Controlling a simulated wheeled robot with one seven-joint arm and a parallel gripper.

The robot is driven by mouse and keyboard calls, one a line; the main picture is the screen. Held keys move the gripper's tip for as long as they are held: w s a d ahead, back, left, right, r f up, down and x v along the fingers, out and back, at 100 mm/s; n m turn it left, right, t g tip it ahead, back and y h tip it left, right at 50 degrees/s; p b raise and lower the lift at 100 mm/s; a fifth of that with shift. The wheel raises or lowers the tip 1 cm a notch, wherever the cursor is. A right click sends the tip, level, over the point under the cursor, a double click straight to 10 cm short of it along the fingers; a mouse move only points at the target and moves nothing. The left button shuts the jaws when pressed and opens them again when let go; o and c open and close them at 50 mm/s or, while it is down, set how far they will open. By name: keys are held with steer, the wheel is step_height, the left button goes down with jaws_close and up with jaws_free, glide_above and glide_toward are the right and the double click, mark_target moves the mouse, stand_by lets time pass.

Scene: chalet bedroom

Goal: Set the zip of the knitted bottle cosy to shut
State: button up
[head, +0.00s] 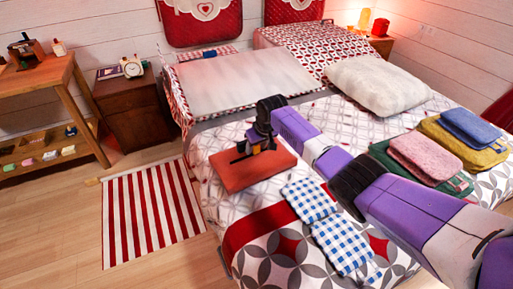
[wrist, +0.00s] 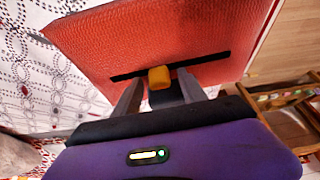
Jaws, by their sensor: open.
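The knitted bottle cosy is a flat orange-red piece (head: 262,170) lying on the bed in the head view. It fills the upper part of the wrist view (wrist: 100,45). A straight black zip track (wrist: 205,61) runs across it. A yellow-orange zip slider (wrist: 159,77) sits near the middle of the track. My gripper (wrist: 160,88) is open, with one finger on each side of the slider; I cannot tell whether either touches it. In the head view my gripper (head: 242,150) is over the cosy and hides part of the track.
A blue-white checked cloth (head: 318,215) lies in front of the cosy on the bed. Folded pink (head: 424,157), blue and mustard textiles are at the right, near a white pillow (head: 378,84). A nightstand (head: 133,105) and a wooden shelf (head: 40,90) stand left.

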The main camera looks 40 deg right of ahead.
jaws_close()
stand_by(1.4)
